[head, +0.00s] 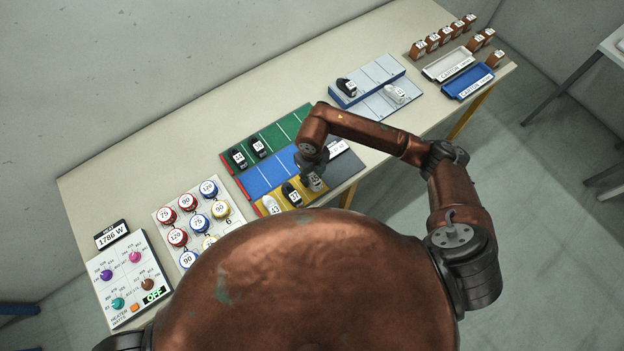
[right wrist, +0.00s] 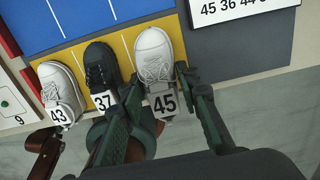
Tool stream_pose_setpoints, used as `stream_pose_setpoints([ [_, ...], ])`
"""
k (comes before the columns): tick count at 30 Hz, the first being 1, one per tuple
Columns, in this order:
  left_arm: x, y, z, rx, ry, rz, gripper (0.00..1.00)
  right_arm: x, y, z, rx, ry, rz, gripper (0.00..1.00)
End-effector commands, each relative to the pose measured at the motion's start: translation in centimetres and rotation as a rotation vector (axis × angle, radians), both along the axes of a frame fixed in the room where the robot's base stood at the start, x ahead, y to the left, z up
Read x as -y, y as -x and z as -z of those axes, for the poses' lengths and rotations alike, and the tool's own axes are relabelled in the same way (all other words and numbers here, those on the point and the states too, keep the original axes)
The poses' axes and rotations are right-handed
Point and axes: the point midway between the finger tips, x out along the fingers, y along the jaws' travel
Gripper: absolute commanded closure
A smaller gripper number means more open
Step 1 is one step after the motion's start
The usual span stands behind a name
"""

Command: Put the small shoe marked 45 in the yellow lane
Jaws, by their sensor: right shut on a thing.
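The white shoe marked 45 (right wrist: 153,52) is at the right end of the yellow lane (right wrist: 124,52), toe toward the blue lane. My right gripper (right wrist: 160,80) is shut on its heel end, with a finger on each side of the tag. In the head view the right gripper (head: 311,165) reaches down over the shoe 45 (head: 317,184) and partly hides it. A black shoe marked 37 (right wrist: 101,68) stands just left of it in the lane, and a white shoe marked 43 (right wrist: 58,85) farther left. My left gripper is not in view.
Two black shoes (head: 239,158) stand in the green lane (head: 278,135); the blue lane (head: 265,175) looks clear. A sign (right wrist: 243,8) reading 45 36 44 lies at the right. Farther right are a blue-and-white rack (head: 372,75) and carton trays (head: 468,82).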

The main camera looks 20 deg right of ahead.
Motion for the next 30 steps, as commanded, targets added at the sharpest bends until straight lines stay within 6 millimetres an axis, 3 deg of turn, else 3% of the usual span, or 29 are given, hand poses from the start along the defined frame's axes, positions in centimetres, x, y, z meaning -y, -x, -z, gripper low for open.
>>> stream_pose_setpoints([
  [6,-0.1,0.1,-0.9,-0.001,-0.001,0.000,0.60,0.0,0.0,2.9,-0.003,0.000,0.001,0.94],
  [17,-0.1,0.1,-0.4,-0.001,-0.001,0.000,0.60,0.1,0.0,3.5,-0.001,0.001,0.000,0.94],
  [18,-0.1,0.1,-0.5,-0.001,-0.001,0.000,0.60,0.1,0.0,3.5,-0.001,0.000,0.000,0.68],
  [25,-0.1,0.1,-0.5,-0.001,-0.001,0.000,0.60,0.0,0.0,3.4,-0.001,0.000,0.000,0.52],
  [30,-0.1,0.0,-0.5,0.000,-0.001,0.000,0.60,0.0,0.0,3.4,-0.001,0.000,0.000,0.52],
])
